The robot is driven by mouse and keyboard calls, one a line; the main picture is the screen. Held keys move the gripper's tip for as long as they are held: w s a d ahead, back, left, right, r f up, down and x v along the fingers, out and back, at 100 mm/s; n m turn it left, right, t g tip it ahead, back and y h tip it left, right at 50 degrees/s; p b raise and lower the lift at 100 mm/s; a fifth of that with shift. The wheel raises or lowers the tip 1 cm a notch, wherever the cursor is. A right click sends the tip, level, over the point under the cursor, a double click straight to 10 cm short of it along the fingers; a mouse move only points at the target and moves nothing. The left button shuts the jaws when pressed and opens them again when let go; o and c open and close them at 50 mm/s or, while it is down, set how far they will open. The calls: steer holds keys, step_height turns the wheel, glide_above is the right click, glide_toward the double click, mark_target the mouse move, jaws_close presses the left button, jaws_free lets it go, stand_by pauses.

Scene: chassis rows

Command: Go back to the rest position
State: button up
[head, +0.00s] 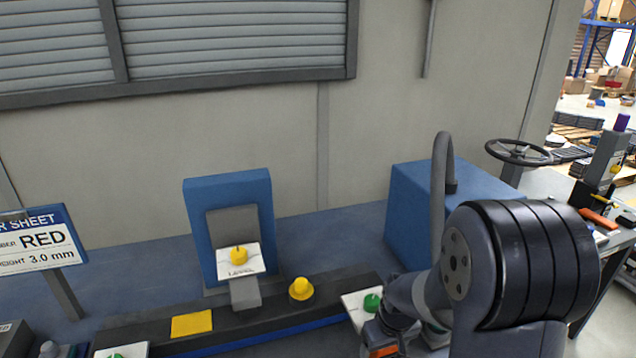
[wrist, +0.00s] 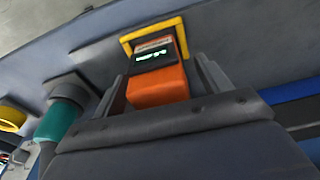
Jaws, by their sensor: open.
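My gripper (wrist: 165,85) is in the wrist view, its two grey fingers apart. An orange device (wrist: 158,88) with a small lit display shows between and beyond the fingers, at a yellow square outline (wrist: 182,30). I cannot tell whether the fingers touch it. In the head view my dark arm fills the lower right, and the fingers cannot be made out there. An orange patch (head: 385,351) shows beside the arm at the bottom edge, partly hidden.
A blue stand (head: 200,235) holds a white plate with a yellow knob (head: 239,255). A dark rail (head: 265,313) carries a yellow domed piece (head: 300,289) and a yellow square (head: 192,323). A green-knobbed plate (head: 357,310) is near my arm. A blue box (head: 410,200) stands behind.

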step_height(320, 180, up, 3)
steer(key=shift+s+f+p, duration=0.1)
steer(key=shift+f+p, duration=0.1)
steer(key=shift+p, duration=0.6)
steer(key=shift+r+p, duration=1.5)
steer(key=shift+r, duration=0.65)
